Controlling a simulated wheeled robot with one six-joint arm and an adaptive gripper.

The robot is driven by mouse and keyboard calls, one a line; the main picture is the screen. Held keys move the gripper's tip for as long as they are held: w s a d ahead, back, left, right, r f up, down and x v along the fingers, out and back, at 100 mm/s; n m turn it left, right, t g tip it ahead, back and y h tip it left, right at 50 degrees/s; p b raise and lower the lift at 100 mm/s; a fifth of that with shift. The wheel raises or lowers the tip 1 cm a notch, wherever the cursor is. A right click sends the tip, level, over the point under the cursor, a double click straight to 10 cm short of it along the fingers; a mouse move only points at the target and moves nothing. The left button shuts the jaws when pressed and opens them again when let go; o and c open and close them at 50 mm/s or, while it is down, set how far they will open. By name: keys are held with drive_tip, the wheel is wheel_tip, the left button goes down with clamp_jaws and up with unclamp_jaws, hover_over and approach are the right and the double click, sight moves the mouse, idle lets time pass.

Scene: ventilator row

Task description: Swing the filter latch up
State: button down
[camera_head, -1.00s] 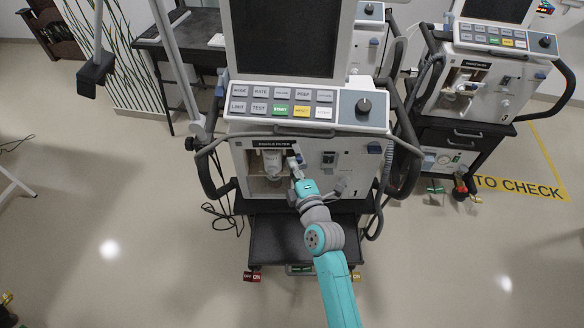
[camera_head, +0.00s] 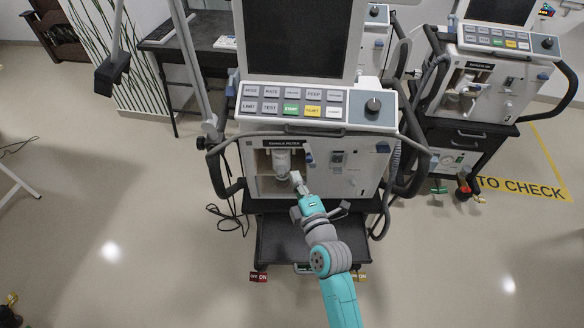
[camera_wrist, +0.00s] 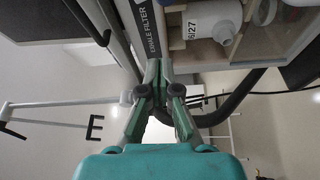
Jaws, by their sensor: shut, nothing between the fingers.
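The ventilator (camera_head: 355,175) stands ahead with an open recess in its front under a black filter label. A white filter canister (camera_head: 283,162) hangs in the recess; it also shows at the top of the wrist view (camera_wrist: 212,22). A small blue piece (camera_head: 309,157) at the recess's right edge may be the filter latch; its position is too small to tell. My gripper (camera_head: 296,178) is shut and empty, at the lower right of the canister, below the blue piece. In the wrist view my fingertips (camera_wrist: 158,70) are together beside the label strip (camera_wrist: 140,30); no latch is clear there.
Black side handles (camera_head: 415,165) and hanging hoses flank the ventilator. A black shelf (camera_head: 275,240) sits below the recess. A second ventilator (camera_head: 485,85) stands at the right, a desk (camera_head: 180,35) at the back left.

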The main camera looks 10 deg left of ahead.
drive_tip(key=shift+v, duration=1.95)
drive_tip(key=shift+f, duration=0.15)
